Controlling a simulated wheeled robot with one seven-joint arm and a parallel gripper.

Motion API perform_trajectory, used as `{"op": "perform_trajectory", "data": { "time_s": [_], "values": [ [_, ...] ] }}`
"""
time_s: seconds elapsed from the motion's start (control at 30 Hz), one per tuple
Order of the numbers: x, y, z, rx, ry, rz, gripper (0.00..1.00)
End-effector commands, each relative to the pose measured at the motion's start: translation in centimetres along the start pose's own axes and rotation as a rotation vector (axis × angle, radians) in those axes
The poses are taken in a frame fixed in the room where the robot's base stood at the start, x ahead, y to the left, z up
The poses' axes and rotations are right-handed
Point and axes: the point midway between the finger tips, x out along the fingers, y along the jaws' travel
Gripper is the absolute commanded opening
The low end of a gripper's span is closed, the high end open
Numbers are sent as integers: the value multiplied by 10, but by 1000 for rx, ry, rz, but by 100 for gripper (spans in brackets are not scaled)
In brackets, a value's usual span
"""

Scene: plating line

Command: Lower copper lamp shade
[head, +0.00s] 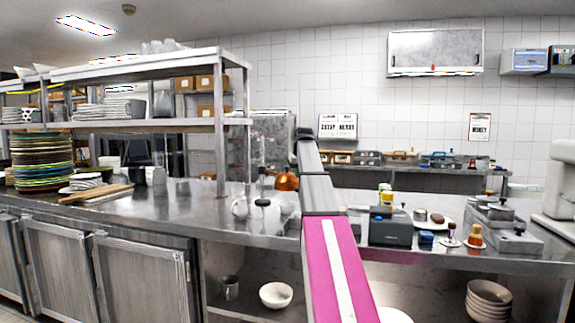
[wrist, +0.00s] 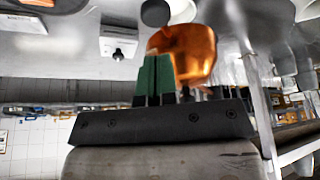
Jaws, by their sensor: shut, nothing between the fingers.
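The copper lamp shade (head: 287,182) shows in the head view just left of my arm, above the steel counter. In the wrist view, which looks upside down, the shade (wrist: 195,50) is large and orange, right behind my fingertips. My gripper (wrist: 155,62) has green fingers shut together with nothing between them. The fingers overlap the shade's left part in that view; I cannot tell whether they touch it. In the head view my gripper is not clearly visible, and my arm may cover part of the shade.
A shelf rack (head: 145,125) rises on the left. A grey machine (head: 391,226) and a plate (head: 432,219) stand right of my arm.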

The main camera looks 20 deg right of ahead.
Motion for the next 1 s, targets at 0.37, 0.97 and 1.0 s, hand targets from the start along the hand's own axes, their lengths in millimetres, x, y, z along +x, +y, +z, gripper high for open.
{"op": "perform_trajectory", "data": {
  "time_s": [0.37, 0.97, 1.0],
  "values": [
    [-24, 0, -11, 0, 1, 0, 0],
    [-43, 0, -18, 0, 1, 0, 0],
    [-43, 0, -18, 0, 1, 0, 0]
  ]
}}
